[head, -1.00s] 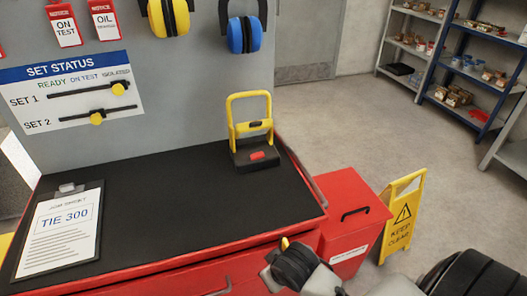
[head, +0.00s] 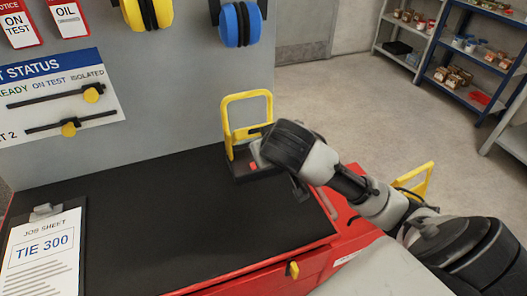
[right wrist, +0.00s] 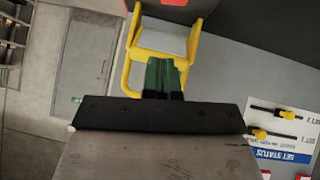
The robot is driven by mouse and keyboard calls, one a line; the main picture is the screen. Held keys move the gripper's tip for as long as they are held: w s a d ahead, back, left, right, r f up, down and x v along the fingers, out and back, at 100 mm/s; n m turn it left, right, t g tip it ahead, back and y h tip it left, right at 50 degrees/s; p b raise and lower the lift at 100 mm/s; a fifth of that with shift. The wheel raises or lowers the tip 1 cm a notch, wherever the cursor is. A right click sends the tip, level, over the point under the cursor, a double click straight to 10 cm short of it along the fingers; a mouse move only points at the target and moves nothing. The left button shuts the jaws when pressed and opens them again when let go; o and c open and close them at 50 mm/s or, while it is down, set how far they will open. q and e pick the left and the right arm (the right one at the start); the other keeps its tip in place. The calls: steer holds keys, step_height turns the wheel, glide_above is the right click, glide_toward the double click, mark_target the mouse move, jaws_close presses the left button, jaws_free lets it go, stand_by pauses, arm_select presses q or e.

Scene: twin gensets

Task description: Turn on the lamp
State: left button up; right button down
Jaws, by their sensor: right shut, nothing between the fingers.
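The lamp (head: 243,133) stands upright at the back right of the black worktop, with a yellow frame and a dark base. A red button (head: 253,166) on its base is partly hidden by my right gripper. My right gripper (head: 258,153) is shut and empty, right at the front of the lamp; I cannot tell whether it touches it. In the right wrist view the shut fingers (right wrist: 164,76) show against the lamp's yellow frame and pale panel (right wrist: 162,42), with the red button (right wrist: 174,3) at the top edge. My left gripper is not in view.
A job sheet clipboard (head: 42,255) lies at the worktop's left. The grey back panel carries a status board (head: 60,100) and yellow (head: 147,10) and blue ear defenders (head: 241,25). A yellow floor sign (head: 418,182) stands right of the cart. The worktop's middle is clear.

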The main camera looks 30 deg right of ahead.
steer(key=x, duration=0.3)
steer(key=s+x, duration=0.1)
steer(key=x, duration=0.3)
steer(key=f+x, duration=0.1)
steer(key=x, duration=0.3)
steer(key=shift+f, duration=0.3)
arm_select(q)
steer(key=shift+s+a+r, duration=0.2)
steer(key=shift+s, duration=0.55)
arm_select(e)
steer(key=shift+d+f, duration=0.15)
steer(key=shift+f, duration=0.6)
steer(key=shift+s, duration=0.1)
